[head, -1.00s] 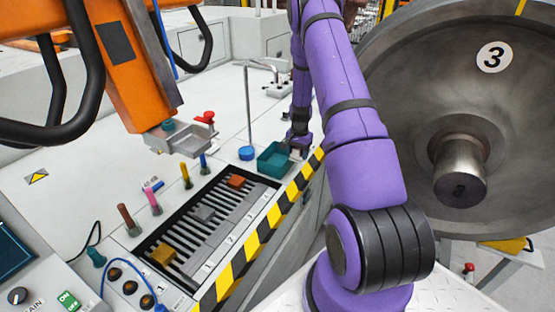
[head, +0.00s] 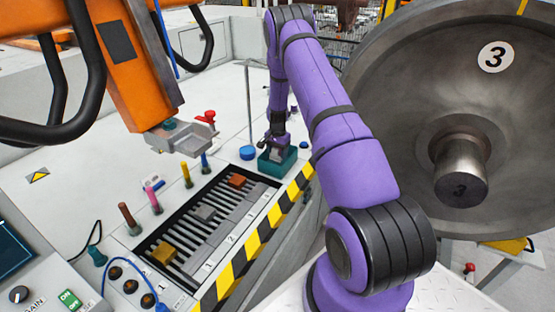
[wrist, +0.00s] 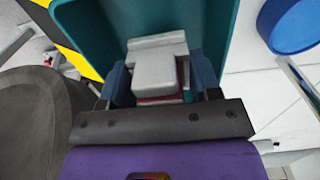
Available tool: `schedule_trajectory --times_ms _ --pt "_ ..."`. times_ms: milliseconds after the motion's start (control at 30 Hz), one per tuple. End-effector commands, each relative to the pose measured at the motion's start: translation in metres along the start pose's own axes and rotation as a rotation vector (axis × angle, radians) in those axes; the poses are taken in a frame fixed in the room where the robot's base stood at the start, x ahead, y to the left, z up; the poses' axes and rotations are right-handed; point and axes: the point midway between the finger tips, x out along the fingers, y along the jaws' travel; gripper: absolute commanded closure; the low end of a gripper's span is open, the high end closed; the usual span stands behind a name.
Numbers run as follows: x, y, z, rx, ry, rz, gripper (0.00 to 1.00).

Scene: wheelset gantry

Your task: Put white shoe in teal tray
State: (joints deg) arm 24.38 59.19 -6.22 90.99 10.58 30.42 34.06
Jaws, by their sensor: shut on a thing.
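The white shoe (wrist: 158,68) is a light grey-white stepped block, seen between the fingers of my gripper (wrist: 160,88) in the wrist view. My gripper is shut on it. The teal tray (wrist: 92,22) lies behind and around the shoe in that view. In the head view my gripper (head: 277,150) is over the teal tray (head: 274,170), with its fingers at the tray opening. The shoe is hard to make out there. I cannot tell whether the shoe touches the tray floor.
A blue round disc (head: 248,153) with an upright rod stands left of the tray. A slotted rack (head: 205,222) with coloured blocks and a yellow-black striped edge (head: 262,235) lies in front. A large wheel (head: 440,110) stands at the right. An orange arm (head: 135,70) hangs at the left.

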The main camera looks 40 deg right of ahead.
Motion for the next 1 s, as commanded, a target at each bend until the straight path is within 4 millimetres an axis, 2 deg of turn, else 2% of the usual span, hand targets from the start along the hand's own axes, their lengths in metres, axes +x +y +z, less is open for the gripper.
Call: schedule_trajectory --times_ms 167,400,767,800,900,1000 --pt "0.010 0.000 0.000 0.000 0.000 0.000 0.68" --pt "0.037 0.000 0.000 0.001 0.000 0.000 0.68" --pt "0.040 0.000 0.000 0.000 0.000 -0.001 0.68" --pt "0.040 0.000 0.000 0.000 0.000 -0.001 0.38" --pt "0.040 0.000 0.000 0.000 0.000 -0.001 0.18" --pt "0.040 0.000 0.000 0.000 0.000 -0.001 0.18"
